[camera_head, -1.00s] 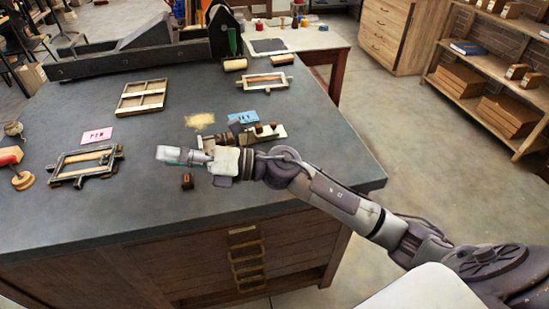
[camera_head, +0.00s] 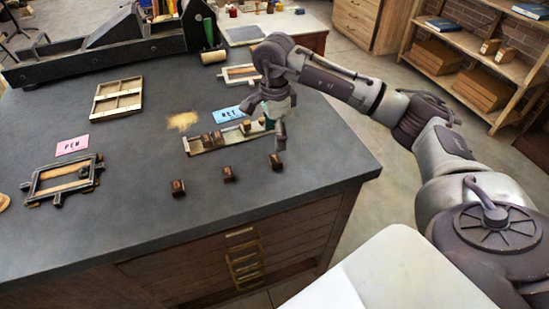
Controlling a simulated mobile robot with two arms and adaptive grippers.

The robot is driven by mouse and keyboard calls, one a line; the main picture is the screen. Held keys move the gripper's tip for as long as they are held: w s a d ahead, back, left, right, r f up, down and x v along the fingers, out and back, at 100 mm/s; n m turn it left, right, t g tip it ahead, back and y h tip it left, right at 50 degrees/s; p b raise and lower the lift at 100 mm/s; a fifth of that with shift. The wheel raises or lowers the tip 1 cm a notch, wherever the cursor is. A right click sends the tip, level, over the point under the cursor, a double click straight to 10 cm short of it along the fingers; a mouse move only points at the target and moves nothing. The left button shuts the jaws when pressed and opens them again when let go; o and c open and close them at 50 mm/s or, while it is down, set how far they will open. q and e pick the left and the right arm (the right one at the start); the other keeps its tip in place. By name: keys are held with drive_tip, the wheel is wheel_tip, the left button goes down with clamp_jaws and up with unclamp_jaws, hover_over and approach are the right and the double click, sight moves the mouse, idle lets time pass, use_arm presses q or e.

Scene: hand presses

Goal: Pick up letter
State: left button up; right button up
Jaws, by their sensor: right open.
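Three small dark wooden letter blocks lie in a slanting row near the front of the dark worktop: a left block (camera_head: 178,188), a middle block (camera_head: 228,174) and a right block (camera_head: 275,161). Any letters on the blocks are too small to read. My left gripper is not in view.
A blue card reading NET (camera_head: 229,115) lies behind the holder, and a pink card reading PEN (camera_head: 73,145) is at left. A metal frame (camera_head: 45,194) lies at the left, a wooden divided tray (camera_head: 98,106) further back. The front middle worktop (camera_head: 120,225) is clear.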

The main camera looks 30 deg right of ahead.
sight(275, 158)
wheel_tip(275, 158, down, 4)
drive_tip(key=shift+r, duration=0.25)
drive_tip(key=shift+f+p, duration=0.55)
drive_tip(key=shift+p, duration=0.1)
drive_tip(key=f, duration=0.1)
drive_tip(key=f+p, duration=0.1)
drive_tip(key=f, duration=0.1)
drive_tip(key=shift+w+d+f, duration=0.2)
drive_tip(key=shift+d+f, duration=0.05)
drive_tip(key=shift+f, duration=0.4)
drive_tip(key=c, duration=0.9)
